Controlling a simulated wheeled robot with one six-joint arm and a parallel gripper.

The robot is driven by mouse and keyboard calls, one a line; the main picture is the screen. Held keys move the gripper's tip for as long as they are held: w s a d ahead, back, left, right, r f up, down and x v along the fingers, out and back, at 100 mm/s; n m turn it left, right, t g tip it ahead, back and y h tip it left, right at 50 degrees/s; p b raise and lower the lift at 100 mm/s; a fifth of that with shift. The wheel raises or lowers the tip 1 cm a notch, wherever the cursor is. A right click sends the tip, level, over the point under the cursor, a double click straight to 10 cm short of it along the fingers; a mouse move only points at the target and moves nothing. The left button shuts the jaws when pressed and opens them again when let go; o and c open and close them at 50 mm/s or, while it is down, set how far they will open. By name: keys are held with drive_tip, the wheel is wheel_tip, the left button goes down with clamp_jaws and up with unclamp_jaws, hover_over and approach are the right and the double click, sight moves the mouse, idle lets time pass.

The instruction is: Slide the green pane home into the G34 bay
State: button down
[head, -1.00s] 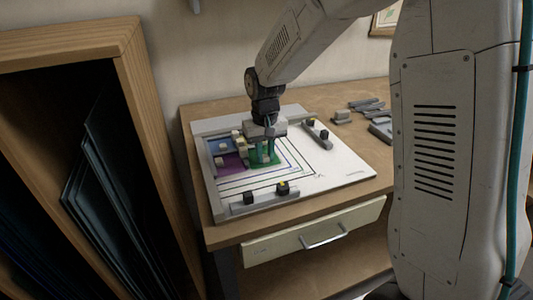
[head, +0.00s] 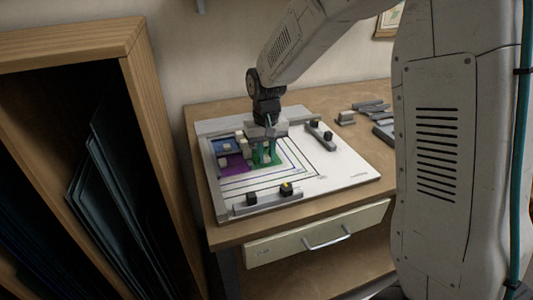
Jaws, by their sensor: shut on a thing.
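The green pane (head: 275,163) lies at the white board in the head view, at the right end of the coloured panes. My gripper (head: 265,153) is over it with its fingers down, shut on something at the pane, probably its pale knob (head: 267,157). A purple pane (head: 236,163) lies to its left and a blue pane (head: 222,146) lies behind the purple one. The fingers and the wrist hide part of the green pane. I cannot read a G34 label, and I cannot tell whether the panes touch.
Loose grey bars (head: 371,107) lie at the back right. A wooden rack (head: 150,130) with dark sheets stands at left.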

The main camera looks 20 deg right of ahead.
drive_tip(key=c, duration=1.2)
unclamp_jaws()
drive_tip(key=shift+r, duration=3.55)
drive_tip(key=s+d+r, duration=0.1)
drive_tip(key=s+r, duration=0.1)
drive_tip(key=s, duration=0.8)
drive_tip(key=s+d+r, duration=0.2)
drive_tip(key=s, duration=0.9)
drive_tip(key=s+d+r+t, duration=0.1)
drive_tip(key=s+d+r, duration=0.1)
drive_tip(key=s, duration=0.8)
drive_tip(key=shift+s+r, duration=0.3)
drive_tip(key=shift+r, duration=0.1)
